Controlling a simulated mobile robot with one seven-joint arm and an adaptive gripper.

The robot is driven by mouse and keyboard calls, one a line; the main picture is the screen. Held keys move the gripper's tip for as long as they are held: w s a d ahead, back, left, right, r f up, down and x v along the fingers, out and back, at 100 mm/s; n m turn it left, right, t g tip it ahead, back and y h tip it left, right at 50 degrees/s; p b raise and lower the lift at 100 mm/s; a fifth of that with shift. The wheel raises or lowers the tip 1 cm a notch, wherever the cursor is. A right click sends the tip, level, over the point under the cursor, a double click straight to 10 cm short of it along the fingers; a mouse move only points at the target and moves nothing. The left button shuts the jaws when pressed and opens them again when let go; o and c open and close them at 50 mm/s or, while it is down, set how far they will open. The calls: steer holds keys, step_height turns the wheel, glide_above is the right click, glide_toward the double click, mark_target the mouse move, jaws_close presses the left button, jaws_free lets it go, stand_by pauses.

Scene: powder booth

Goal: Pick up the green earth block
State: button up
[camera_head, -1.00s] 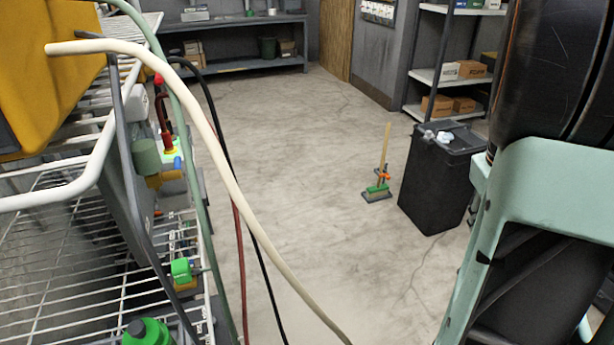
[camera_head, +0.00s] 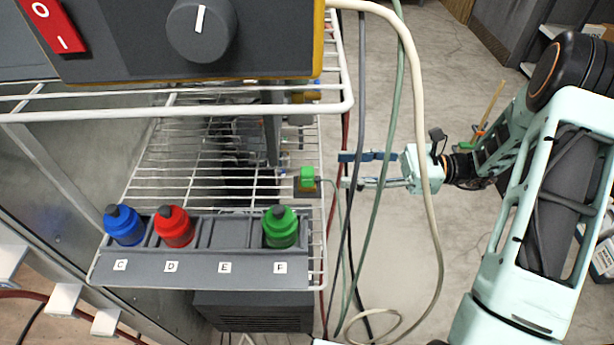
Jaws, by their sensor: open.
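The green earth block (camera_head: 307,178) is small and sits on a dark base near the right edge of the white wire shelf, behind the gray bottle holder. A thin green cable appears to run from its right side. My gripper (camera_head: 345,169) is just right of the block, beyond the shelf edge. Its two fingers are parted and point left toward the block, with nothing visible between them. Hanging hoses cross in front of the fingers and wrist. The exact depth between fingertips and block cannot be told.
A gray holder (camera_head: 200,268) at the shelf front carries blue, red and green bottles; slot E is empty. A cream hose (camera_head: 428,180) and a green hose (camera_head: 380,190) hang across my gripper. A gray control box (camera_head: 150,40) with a knob sits above.

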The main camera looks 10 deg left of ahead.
mark_target(307, 170)
steer(key=p+x, duration=0.1)
steer(key=x, duration=0.8)
steer(key=shift+s+a+f, duration=0.15)
steer(key=shift+s, duration=0.1)
steer(key=c, duration=1.1)
steer(key=shift+c, duration=0.2)
